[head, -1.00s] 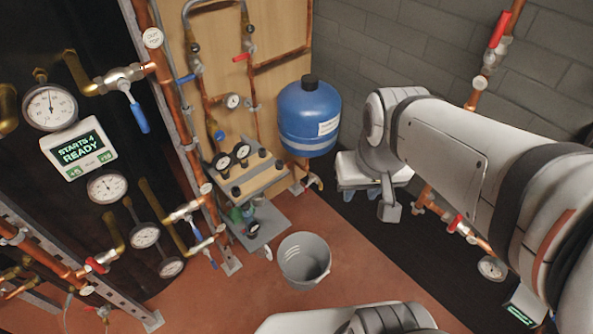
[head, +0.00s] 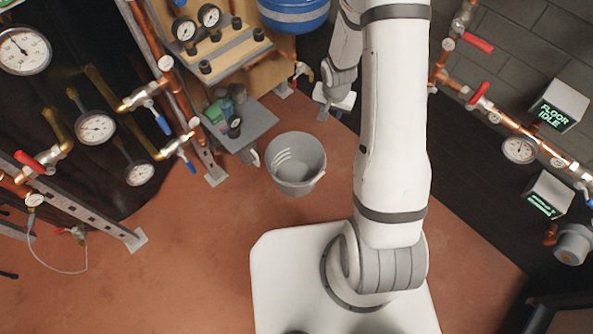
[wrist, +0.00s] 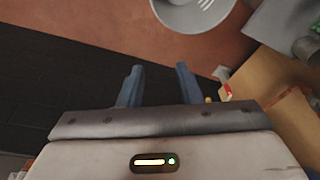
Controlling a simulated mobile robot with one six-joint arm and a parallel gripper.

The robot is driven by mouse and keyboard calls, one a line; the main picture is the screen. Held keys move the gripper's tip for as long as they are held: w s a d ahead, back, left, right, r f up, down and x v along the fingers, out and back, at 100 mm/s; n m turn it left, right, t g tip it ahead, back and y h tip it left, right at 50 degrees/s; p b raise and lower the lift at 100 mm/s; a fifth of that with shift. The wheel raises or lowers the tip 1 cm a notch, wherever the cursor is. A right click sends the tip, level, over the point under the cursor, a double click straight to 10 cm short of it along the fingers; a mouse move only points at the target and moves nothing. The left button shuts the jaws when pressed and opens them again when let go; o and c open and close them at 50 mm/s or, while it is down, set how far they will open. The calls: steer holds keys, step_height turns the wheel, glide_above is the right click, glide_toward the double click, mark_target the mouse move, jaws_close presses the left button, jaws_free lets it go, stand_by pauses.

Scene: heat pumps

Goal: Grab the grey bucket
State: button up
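The grey bucket (head: 297,164) stands upright on the reddish floor in the head view, in front of the wooden panel and left of my arm. Its open top faces up and it looks empty. Part of the bucket shows at the top edge of the wrist view (wrist: 194,14). My gripper (wrist: 158,75) has its two blue-grey fingers apart with nothing between them. It is apart from the bucket, which lies beyond the fingertips. In the head view my gripper (head: 335,100) is small and partly hidden by my arm.
A grey shelf (head: 243,128) with small items stands just behind the bucket. A blue tank (head: 293,12) hangs above. Copper pipes with gauges (head: 97,127) and valves line the left, and more pipes (head: 520,122) run along the right wall.

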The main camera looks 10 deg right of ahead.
steer(key=f+b, duration=0.4)
steer(key=f, duration=0.8)
steer(key=a+f+m+b, duration=0.1)
steer(key=f+b, duration=0.2)
steer(key=f, duration=0.9)
steer(key=s+f+m+y+b, duration=0.1)
steer(key=f+b, duration=0.3)
steer(key=f, duration=0.9)
steer(key=shift+s+a+f+b, duration=0.1)
steer(key=shift+a+b, duration=0.2)
steer(key=shift+a, duration=0.05)
jaws_close()
